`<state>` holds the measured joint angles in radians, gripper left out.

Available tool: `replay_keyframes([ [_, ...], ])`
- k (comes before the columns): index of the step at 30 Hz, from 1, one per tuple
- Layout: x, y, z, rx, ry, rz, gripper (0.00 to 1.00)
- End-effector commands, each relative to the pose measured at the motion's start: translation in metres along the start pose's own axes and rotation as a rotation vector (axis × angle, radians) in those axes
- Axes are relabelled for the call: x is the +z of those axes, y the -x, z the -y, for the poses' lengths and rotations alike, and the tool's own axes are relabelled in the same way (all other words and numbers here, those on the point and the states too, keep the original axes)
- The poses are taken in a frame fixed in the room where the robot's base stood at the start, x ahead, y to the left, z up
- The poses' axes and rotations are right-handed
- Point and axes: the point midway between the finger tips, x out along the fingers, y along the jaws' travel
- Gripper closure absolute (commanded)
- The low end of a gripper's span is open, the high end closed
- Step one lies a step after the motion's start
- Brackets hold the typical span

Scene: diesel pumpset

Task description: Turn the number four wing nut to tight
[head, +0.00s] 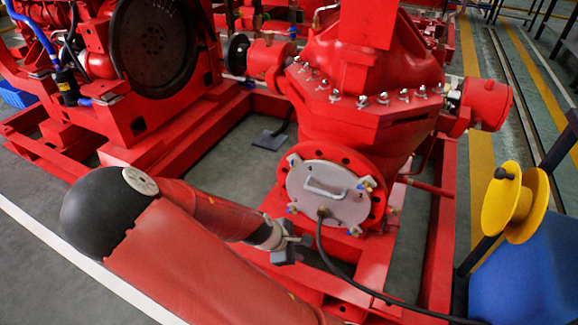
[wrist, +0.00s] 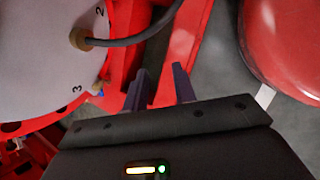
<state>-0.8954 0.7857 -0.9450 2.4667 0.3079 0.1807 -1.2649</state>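The round grey cover plate (head: 328,194) is on the red pump flange, with a handle across its upper part and small wing nuts around its rim. They show at upper left (head: 293,160), upper right (head: 367,184), lower left (head: 292,208) and lower right (head: 354,231). In the wrist view the plate (wrist: 45,50) bears the numerals 2 and 3; I see no numeral 4. A small tan piece (wrist: 97,88) sits at the rim near the 3. My gripper (head: 302,241) is below the plate. Its fingers (wrist: 160,82) are apart and empty.
Red base frame rails (head: 435,230) surround the pump. A yellow reel (head: 515,203) and a blue box (head: 530,270) stand at right.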

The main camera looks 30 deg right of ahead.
Motion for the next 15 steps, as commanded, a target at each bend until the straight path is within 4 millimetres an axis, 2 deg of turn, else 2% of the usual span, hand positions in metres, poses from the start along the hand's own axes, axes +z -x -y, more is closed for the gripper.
replay_keyframes([
  [1, 0.007, -0.007, -0.009, 0.065, 0.076, 0.071, 0.73],
  [3, 0.016, -0.009, -0.026, 0.156, 0.175, 0.157, 0.73],
  [7, 0.029, 0.004, -0.064, 0.34, 0.368, 0.331, 0.73],
  [12, 0.03, 0.051, -0.111, 0.583, 0.603, 0.569, 0.73],
  [15, 0.023, 0.082, -0.129, 0.697, 0.704, 0.685, 0.73],
])
